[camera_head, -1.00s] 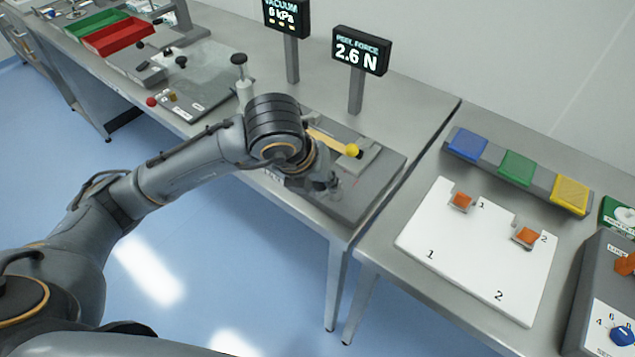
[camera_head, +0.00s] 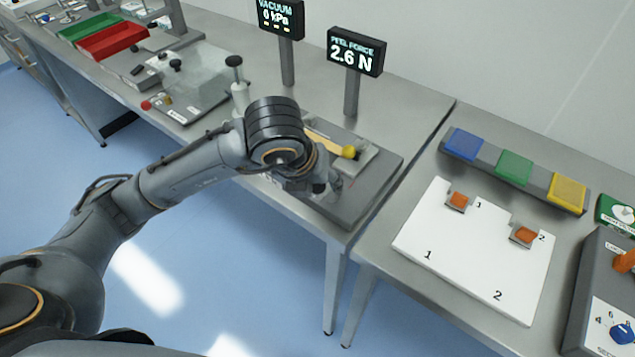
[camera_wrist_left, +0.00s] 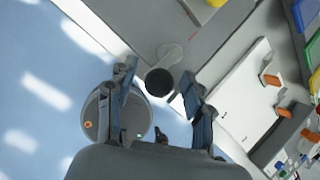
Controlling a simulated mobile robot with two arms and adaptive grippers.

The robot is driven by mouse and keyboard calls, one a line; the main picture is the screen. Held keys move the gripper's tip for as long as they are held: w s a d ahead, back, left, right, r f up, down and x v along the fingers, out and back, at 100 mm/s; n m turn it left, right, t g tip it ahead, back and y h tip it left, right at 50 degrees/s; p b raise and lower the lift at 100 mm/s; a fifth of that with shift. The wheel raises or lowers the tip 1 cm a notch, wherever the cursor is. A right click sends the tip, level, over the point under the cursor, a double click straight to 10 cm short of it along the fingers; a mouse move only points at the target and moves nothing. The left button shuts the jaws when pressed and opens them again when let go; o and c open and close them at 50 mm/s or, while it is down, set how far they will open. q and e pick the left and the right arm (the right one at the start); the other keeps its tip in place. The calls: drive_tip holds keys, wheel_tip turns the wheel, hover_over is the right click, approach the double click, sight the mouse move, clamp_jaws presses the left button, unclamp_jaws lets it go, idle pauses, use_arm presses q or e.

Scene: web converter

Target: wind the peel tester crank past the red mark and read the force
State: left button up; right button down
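The peel tester (camera_head: 365,195) is a dark grey plate on the bench, with a yellow strip and yellow ball (camera_head: 348,152) on top. Its display (camera_head: 355,52) reads PEEL FORCE 2.6 N. In the left wrist view, the crank has a grey round hub (camera_wrist_left: 170,52) and a black knob (camera_wrist_left: 159,82). In the head view, my left gripper (camera_head: 325,186) partly hides the crank. My right gripper is out of view.
A vacuum display (camera_head: 281,18) reading 6 kPa stands behind. A plunger-like post (camera_head: 238,85) is close to my left forearm. A white board (camera_head: 480,265) with orange pieces lies on the right bench. Red (camera_head: 112,40) and green trays stand far left.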

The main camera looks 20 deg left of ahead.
use_arm(q)
drive_tip(key=v, duration=1.2)
idle(0.3)
